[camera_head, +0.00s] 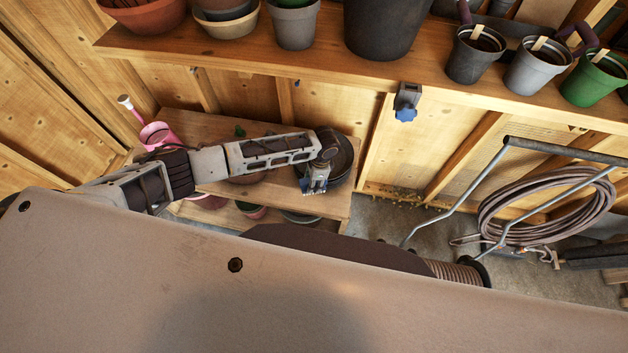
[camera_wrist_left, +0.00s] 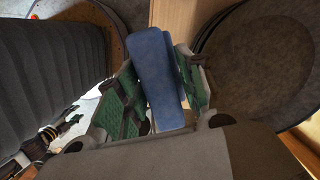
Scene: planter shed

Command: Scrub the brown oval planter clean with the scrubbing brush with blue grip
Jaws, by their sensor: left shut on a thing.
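My left gripper (camera_head: 317,187) is over the low wooden bench, at the left side of a dark round pot. In the left wrist view the green-padded fingers (camera_wrist_left: 162,92) are shut on the blue grip of the scrubbing brush (camera_wrist_left: 156,60). The brush's bristles are hidden. A brown vessel (camera_head: 247,178) shows partly under my left forearm on the bench; it may be the brown oval planter, but its outline is mostly covered. I cannot tell whether the brush touches anything. My right gripper is not in view.
The dark round pot (camera_head: 343,166) stands at the bench's right end; it fills the right of the wrist view (camera_wrist_left: 268,62). A pink watering can (camera_head: 158,135) stands at the bench's left. Several pots line the upper shelf (camera_head: 340,67). A coiled hose (camera_head: 545,205) is at right.

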